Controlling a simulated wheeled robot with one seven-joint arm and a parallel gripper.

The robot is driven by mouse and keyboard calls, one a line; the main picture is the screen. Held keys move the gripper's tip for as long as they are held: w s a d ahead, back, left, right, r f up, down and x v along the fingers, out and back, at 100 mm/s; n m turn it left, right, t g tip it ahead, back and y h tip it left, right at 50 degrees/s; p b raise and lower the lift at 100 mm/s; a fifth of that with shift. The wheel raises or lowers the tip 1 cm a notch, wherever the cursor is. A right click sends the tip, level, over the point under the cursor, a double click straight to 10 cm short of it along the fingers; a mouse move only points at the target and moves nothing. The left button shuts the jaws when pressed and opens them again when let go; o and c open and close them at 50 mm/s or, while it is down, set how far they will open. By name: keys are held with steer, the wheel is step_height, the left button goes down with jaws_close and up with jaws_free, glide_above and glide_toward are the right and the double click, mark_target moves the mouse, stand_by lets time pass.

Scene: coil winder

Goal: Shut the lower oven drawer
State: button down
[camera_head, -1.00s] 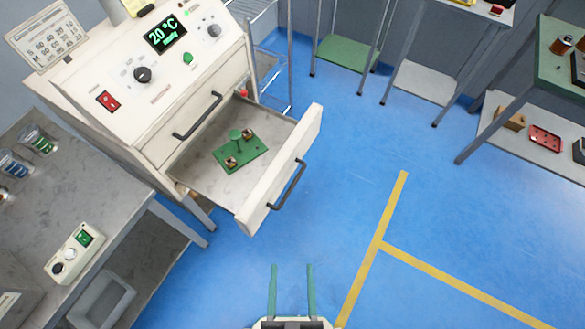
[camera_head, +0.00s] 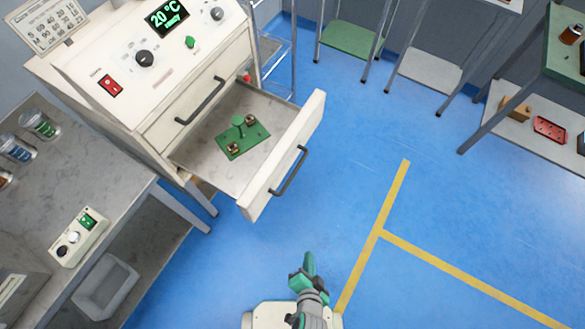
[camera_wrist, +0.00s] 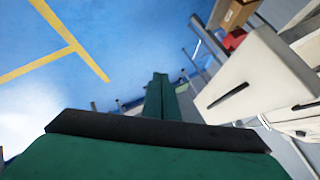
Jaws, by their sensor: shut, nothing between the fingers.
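The lower oven drawer (camera_head: 262,192) is pulled out from the cream oven (camera_head: 150,75) in the head view. Its front panel has a dark bar handle (camera_head: 289,171) on the outer face. A green plate with a knob and small copper-coloured parts (camera_head: 242,136) lies inside it. My gripper (camera_head: 309,262) is in front of and below the drawer in the picture, apart from it. Its green fingers are shut and empty. In the wrist view the fingers (camera_wrist: 160,95) are together, and a cream panel with a dark handle (camera_wrist: 245,85) shows to their right.
The upper drawer with its handle (camera_head: 199,101) is shut. A grey table (camera_head: 90,150) with jars and a switch box (camera_head: 78,238) stands at the left. Racks stand at the back and right. Blue floor with yellow lines (camera_head: 397,195) is clear.

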step_height(320, 180, down, 6)
steer(key=w+m+g+y, duration=0.1)
steer(key=w+m, duration=0.2)
steer(key=m, duration=0.1)
steer(key=m+y, duration=1)
steer(key=y, duration=0.5)
glide_toward(284, 165)
steer(key=x, duration=0.6)
steer(key=shift+s+a+r, duration=0.1)
steer(key=shift+a+r, duration=0.1)
steer(key=shift+a, duration=0.1)
